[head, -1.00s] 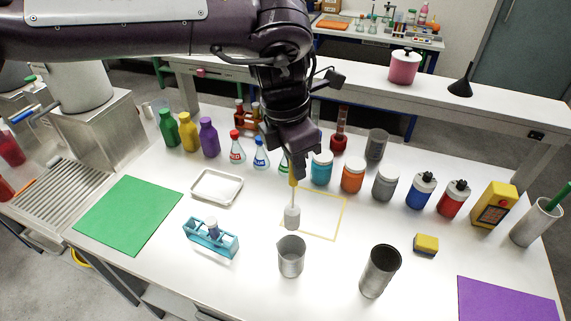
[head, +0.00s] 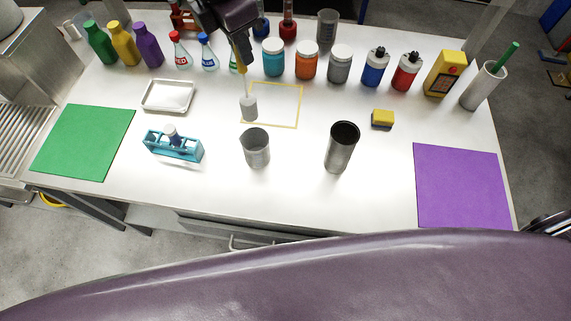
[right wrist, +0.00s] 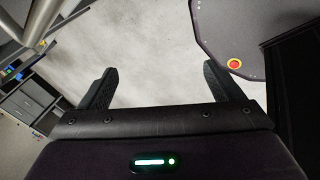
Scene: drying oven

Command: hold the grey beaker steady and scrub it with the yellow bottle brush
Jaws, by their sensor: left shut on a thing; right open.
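The yellow bottle brush (head: 243,62) hangs upright, its pale grey head (head: 249,107) down. My left gripper (head: 238,38) is shut on its handle, at the top of the head view. A grey beaker (head: 256,150) stands upright and open-topped on the table, just in front of the brush head. The brush head appears outside the beaker, behind its rim. A darker metal cylinder (head: 341,150) stands to the right of the beaker. My right gripper (right wrist: 162,88) is open and empty in the right wrist view, over the floor, away from the beaker.
A yellow outlined square (head: 285,126) lies behind the beaker. A teal rack (head: 187,153), white tray (head: 168,97) and green mat (head: 80,145) are left. A yellow sponge (head: 382,118) and purple mat (head: 462,190) are right. Bottles and jars line the back.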

